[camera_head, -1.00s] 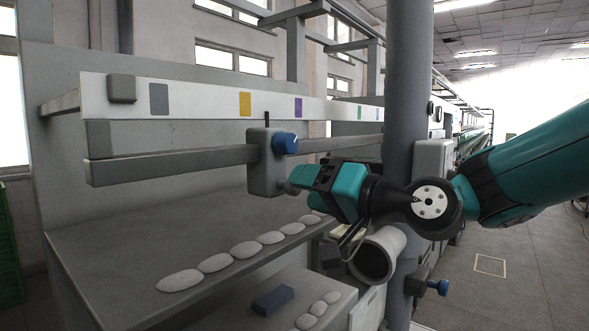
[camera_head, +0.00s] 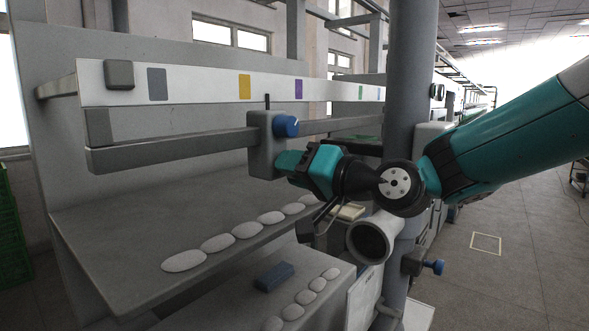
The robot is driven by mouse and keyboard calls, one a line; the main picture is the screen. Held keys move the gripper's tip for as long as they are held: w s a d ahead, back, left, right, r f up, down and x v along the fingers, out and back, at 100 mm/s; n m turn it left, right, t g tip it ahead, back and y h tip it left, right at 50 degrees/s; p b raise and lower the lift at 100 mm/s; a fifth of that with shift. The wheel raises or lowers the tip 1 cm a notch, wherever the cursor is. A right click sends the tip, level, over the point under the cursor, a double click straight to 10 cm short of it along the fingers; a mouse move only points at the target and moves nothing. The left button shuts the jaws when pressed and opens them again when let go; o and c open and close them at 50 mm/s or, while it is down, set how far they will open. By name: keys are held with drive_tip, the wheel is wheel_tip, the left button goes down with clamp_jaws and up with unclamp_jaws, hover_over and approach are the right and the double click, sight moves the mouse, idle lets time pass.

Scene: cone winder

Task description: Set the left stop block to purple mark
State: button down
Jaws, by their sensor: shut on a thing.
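The left stop block (camera_head: 262,152) is a grey block with a blue knob (camera_head: 286,126) on the grey rail (camera_head: 170,147). Its thin dark pointer (camera_head: 267,101) stands between the yellow mark (camera_head: 244,87) and the purple mark (camera_head: 299,89) on the white scale strip (camera_head: 205,86), a little nearer the yellow. My gripper (camera_head: 285,163) is at the block's lower right, below the blue knob, and is shut on the block. Its fingertips are partly hidden, so the exact grip point is unclear.
A grey mark (camera_head: 157,84) and a green mark (camera_head: 361,92) also show on the strip. A thick grey post (camera_head: 408,75) stands right of the rail.

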drive_tip(key=w+d+b, duration=0.2)
drive_tip(key=w+d, duration=0.3)
drive_tip(key=w, duration=0.2)
drive_tip(key=shift+w+d, duration=0.15)
drive_tip(key=shift+d, duration=0.2)
drive_tip(key=c, duration=0.8)
unclamp_jaws()
drive_tip(key=shift+b+v, duration=3.8)
drive_tip(key=shift+v, duration=4.95)
